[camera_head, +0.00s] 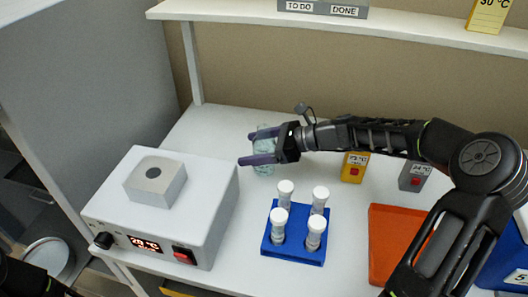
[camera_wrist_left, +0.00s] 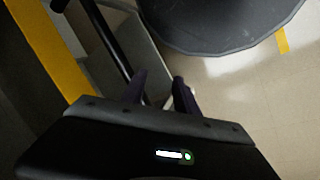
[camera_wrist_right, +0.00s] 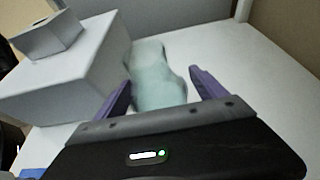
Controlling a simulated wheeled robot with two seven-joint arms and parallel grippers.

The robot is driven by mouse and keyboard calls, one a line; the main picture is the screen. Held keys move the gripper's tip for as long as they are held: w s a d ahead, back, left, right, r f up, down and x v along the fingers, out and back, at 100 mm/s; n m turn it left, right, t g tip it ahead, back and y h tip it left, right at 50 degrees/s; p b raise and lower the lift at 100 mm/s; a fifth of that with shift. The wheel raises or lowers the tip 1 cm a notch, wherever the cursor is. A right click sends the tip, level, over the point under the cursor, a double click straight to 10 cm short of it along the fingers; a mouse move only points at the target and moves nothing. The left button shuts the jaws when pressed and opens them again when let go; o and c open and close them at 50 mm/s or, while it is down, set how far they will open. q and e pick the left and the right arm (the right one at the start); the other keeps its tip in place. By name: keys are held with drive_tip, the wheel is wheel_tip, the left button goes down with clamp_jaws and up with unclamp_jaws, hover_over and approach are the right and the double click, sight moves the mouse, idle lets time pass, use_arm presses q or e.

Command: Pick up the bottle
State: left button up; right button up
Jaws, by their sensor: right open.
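The bottle (camera_head: 265,142) is pale green and translucent, and stands on the white bench behind the heater box. My right gripper (camera_head: 257,148) reaches it from the right, with one purple finger on the far side and one on the near side. In the right wrist view the bottle (camera_wrist_right: 158,78) shows between the two spread fingers (camera_wrist_right: 160,90), with a visible gap at the right finger; I cannot tell whether the left finger touches it. The right gripper is open. My left gripper (camera_wrist_left: 158,88) is seen in its wrist view, above the floor and away from the bench, with its fingers apart and nothing between them.
A white heater box (camera_head: 165,205) with a display stands left of the bottle. A blue rack (camera_head: 294,254) with several white-capped tubes is in front. A yellow timer (camera_head: 353,167), a grey timer (camera_head: 413,175) and an orange tray (camera_head: 392,240) lie right. A shelf (camera_head: 400,28) hangs above.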

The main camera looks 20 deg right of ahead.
drive_tip(key=shift+c, duration=0.3)
clamp_jaws()
idle(0.8)
